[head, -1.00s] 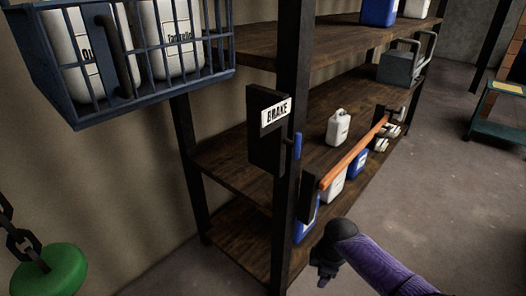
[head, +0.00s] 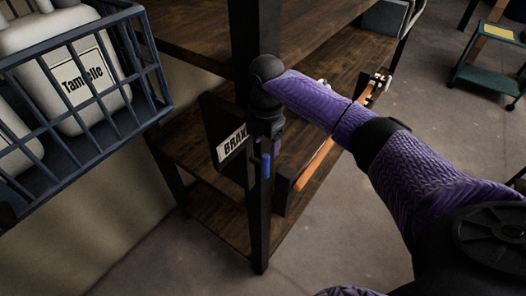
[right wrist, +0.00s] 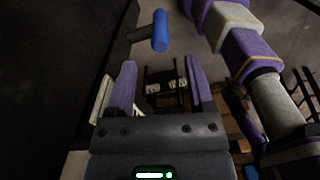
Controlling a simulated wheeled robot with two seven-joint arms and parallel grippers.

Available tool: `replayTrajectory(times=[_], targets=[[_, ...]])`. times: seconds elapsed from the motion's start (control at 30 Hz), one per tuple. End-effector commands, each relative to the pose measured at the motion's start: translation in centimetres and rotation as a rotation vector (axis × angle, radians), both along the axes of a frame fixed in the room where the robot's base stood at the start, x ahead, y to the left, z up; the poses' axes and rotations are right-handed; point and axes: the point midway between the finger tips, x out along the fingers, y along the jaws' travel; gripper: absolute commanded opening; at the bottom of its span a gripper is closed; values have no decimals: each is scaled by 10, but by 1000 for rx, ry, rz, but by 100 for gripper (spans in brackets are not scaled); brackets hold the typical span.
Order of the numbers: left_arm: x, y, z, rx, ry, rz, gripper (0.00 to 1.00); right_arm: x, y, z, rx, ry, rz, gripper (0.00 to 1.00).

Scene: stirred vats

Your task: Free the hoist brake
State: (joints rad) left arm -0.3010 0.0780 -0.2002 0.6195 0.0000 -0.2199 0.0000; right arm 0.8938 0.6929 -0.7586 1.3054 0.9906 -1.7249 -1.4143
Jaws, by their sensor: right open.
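The brake box (head: 228,115) is black with a white "BRAKE" label (head: 232,146) and sits at the shelf post. Its lever has a blue grip (head: 266,166), which hangs just below my right gripper (head: 272,140) in the head view. My right gripper points down beside the post, and its fingers are partly hidden there. In the right wrist view its two purple fingers (right wrist: 160,86) are apart with nothing between them. The blue grip (right wrist: 160,31) on its grey arm shows above the fingertips there, apart from them. My left gripper is not in view.
A blue wire basket (head: 150,95) with white canisters (head: 75,75) hangs at the left. The black shelf post (head: 258,220) and wooden shelves (head: 205,150) stand close to my right arm. A green cart (head: 490,70) stands far right.

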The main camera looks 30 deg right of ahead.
Motion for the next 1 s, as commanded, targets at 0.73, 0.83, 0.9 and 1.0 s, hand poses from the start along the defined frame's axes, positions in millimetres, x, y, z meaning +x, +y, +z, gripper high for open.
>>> replayTrajectory(times=[0.73,0.83,0.9,1.0], targets=[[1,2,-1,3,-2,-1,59,0,0,-71,-1,-1,-1,44],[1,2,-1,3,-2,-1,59,0,0,-71,-1,-1,-1,23],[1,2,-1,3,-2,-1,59,0,0,-71,-1,-1,-1,8],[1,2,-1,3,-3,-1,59,0,0,-71,-1,-1,-1,0]])
